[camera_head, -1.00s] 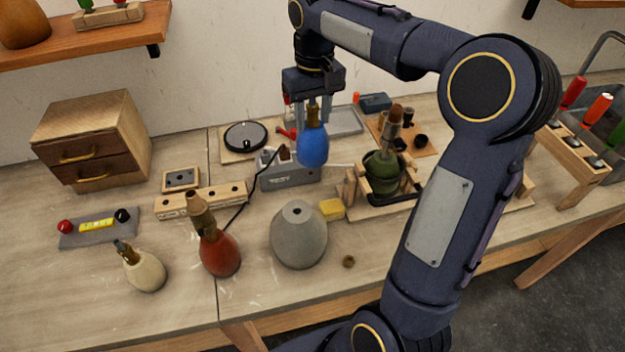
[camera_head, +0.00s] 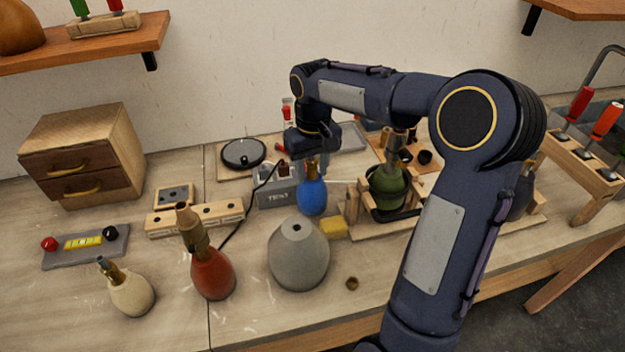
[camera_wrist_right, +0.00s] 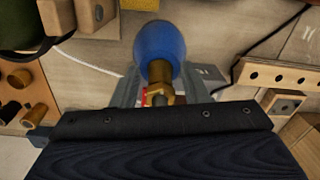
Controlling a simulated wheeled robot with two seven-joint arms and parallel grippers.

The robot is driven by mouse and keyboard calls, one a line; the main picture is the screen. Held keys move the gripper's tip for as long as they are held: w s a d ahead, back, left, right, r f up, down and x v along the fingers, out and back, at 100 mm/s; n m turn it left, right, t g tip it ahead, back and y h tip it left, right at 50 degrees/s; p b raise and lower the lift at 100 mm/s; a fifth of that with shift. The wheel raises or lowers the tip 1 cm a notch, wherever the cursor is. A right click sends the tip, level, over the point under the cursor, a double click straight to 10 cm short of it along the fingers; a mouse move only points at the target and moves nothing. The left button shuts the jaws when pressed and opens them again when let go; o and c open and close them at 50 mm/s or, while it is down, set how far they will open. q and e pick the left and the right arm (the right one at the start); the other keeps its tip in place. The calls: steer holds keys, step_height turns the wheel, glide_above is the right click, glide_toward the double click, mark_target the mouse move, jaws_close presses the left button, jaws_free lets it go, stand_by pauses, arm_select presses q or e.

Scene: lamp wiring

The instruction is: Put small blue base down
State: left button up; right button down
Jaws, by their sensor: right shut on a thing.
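The small blue base (camera_head: 312,195) is a rounded blue lamp body with a brass neck. It is upright at the middle of the bench, just behind the large grey base (camera_head: 299,255) and in front of the grey test box (camera_head: 277,190). My right gripper (camera_head: 312,160) points down and is shut on its brass neck. In the right wrist view the blue base (camera_wrist_right: 158,45) shows beyond the gripper (camera_wrist_right: 158,92), its neck between the fingers. Its bottom looks at or very near the bench top; I cannot tell if it touches. My left gripper is not in view.
A yellow block (camera_head: 334,228) is close to the right of the blue base. A green base (camera_head: 388,188) sits in a wooden cradle farther right. A red base (camera_head: 212,272) and a cream base (camera_head: 131,293) stand at the left front. A small brass ring (camera_head: 352,283) lies in front.

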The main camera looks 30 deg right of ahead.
mark_target(312, 180)
steer(key=shift+f, duration=1.7)
steer(key=c, duration=1.3)
jaws_free()
steer(key=shift+f, duration=0.2)
steer(key=o, duration=0.5)
